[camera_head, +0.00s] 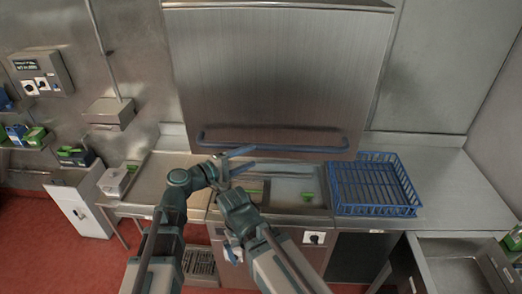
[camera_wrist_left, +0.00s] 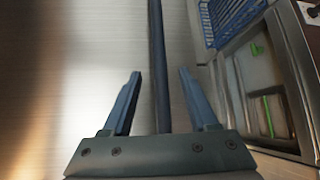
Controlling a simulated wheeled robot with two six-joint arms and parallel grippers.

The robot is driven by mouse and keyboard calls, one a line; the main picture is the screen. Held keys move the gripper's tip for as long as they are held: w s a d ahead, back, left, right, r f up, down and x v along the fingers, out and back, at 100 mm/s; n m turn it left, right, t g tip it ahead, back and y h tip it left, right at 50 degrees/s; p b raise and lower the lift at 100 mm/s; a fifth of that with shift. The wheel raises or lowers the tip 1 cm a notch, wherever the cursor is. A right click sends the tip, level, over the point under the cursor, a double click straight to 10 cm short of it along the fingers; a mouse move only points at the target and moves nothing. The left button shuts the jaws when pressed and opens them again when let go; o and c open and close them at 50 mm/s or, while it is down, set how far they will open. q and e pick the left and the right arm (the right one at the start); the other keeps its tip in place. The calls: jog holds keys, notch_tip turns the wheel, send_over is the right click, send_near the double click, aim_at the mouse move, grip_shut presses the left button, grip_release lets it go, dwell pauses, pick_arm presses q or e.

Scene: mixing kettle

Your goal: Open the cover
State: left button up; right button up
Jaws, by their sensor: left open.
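The cover (camera_head: 275,75) is a large brushed-metal panel, hanging down over the counter. A long blue bar handle (camera_head: 275,148) runs along its lower edge. My left gripper (camera_head: 248,157) is open at the left half of this handle. In the left wrist view the dark blue handle (camera_wrist_left: 157,50) runs lengthwise between the two spread fingers of the gripper (camera_wrist_left: 160,73), with a gap on both sides. Part of the handle is hidden behind the gripper's palm. I cannot tell whether it is touched.
A blue wire basket (camera_head: 372,185) stands on the counter right of the cover. A sink (camera_head: 295,187) with a green item lies below the handle. A wall box (camera_head: 110,113) is at left.

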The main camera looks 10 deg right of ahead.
pick_arm(q)
jog(key=shift+v, duration=1.65)
jog(key=shift+f, duration=0.1)
jog(key=s+a+f+m+g+y, duration=0.2)
jog(key=s+a+f+y, duration=0.25)
jog(key=a+f, duration=0.3)
jog(key=s+a+f+m+g+y+b, duration=0.1)
jog(key=s+a+f+m+g+y, duration=0.25)
jog(key=a+f+y, duration=0.35)
jog(key=s+a+f+m+g+y, duration=0.1)
jog(key=s+a+f+m+y, duration=0.2)
jog(key=a+f, duration=0.45)
jog(key=s+d+f+b, duration=0.2)
jog(key=d+f+b, duration=0.1)
jog(key=f+b, duration=0.3)
jog(key=s+d+f+m+g+b, duration=0.1)
jog(key=s+d+f+b, duration=0.1)
jog(key=f+b, duration=0.4)
jog(key=s+d+f+m+y+b, duration=0.1)
jog(key=s+d+f+b, duration=0.2)
jog(key=f+b, duration=0.3)
jog(key=shift+d+b, duration=0.5)
jog(key=shift+b, duration=0.55)
jog(key=shift+m, duration=0.25)
